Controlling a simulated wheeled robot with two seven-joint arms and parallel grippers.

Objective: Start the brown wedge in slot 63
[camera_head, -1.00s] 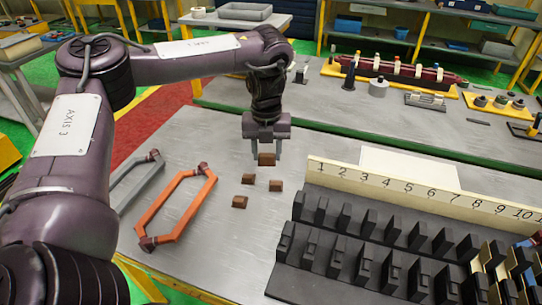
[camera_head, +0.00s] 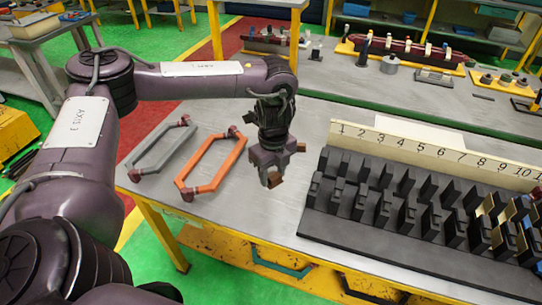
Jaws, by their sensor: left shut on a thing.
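My left gripper (camera_head: 271,178) is shut on a brown wedge (camera_head: 275,182) and holds it pointing down, apparently above the grey table. Another small brown wedge (camera_head: 301,147) lies on the table just right of the gripper; the gripper hides the table behind it, where other wedges may lie. The dark slotted stator block (camera_head: 370,240) is at the right, with rows of upright black teeth and a cream number strip (camera_head: 408,149) along its back. I can read numbers from 1 to about 10; slot 63 cannot be made out. My right gripper is not in view.
An orange coil (camera_head: 207,168) and a grey coil (camera_head: 163,150) lie on the table left of the gripper. The table's front edge is below them. Bare table (camera_head: 260,215) lies between the gripper and the block. Behind stands a bench (camera_head: 340,85) with parts.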

